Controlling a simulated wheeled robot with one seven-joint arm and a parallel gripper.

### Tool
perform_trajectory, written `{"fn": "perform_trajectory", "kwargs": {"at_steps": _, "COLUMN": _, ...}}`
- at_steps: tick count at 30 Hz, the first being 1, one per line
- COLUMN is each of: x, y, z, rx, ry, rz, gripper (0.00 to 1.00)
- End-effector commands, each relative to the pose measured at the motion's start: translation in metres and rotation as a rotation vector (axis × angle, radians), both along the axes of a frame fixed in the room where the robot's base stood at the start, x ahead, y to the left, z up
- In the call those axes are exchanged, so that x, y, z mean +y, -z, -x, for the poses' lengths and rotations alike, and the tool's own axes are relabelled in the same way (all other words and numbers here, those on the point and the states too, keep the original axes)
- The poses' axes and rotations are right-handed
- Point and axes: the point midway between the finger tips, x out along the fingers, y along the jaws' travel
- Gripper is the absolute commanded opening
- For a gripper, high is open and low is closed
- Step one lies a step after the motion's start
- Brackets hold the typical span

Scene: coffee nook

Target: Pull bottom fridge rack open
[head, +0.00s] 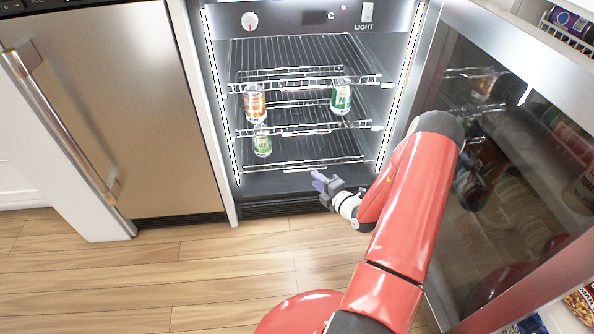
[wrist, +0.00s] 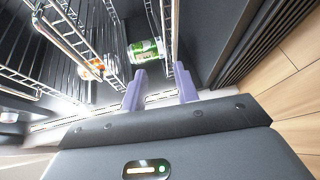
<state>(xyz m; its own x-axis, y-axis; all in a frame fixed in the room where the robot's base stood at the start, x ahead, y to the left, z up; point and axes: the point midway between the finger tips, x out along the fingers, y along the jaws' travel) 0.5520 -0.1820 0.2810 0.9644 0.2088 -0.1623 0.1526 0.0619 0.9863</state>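The bottom rack (head: 305,163) is a wire shelf low in the open fridge, appearing pushed in. A green can (head: 262,141) stands at its left. My gripper (head: 319,181) is at the front of the fridge, just below and in front of this rack's front edge. In the wrist view, the purple fingers (wrist: 161,70) are apart, with the bottom rack's wires (wrist: 166,22) close to the right finger. I cannot tell whether a rack bar lies between them. A green can (wrist: 147,50) shows beyond the fingers.
The middle rack (head: 300,127) holds an orange can (head: 255,103) and a green-and-white can (head: 341,97). The top rack (head: 300,60) looks empty. The glass fridge door (head: 510,200) stands open at the right, close to my arm. Wooden floor (head: 200,265) in front is clear.

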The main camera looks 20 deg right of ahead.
Motion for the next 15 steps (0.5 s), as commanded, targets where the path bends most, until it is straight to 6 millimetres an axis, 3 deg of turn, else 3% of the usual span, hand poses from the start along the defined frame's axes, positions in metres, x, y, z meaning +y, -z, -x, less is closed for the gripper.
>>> {"fn": "perform_trajectory", "kwargs": {"at_steps": 3, "x": -0.015, "y": 0.022, "z": 0.005, "rx": 0.029, "ry": 0.092, "rz": -0.082, "gripper": 0.31}}
{"fn": "perform_trajectory", "kwargs": {"at_steps": 7, "x": -0.017, "y": 0.029, "z": 0.0, "rx": 0.036, "ry": 0.116, "rz": -0.103, "gripper": 0.31}}
{"fn": "perform_trajectory", "kwargs": {"at_steps": 15, "x": -0.011, "y": 0.036, "z": -0.041, "rx": 0.034, "ry": 0.111, "rz": -0.098, "gripper": 0.31}}
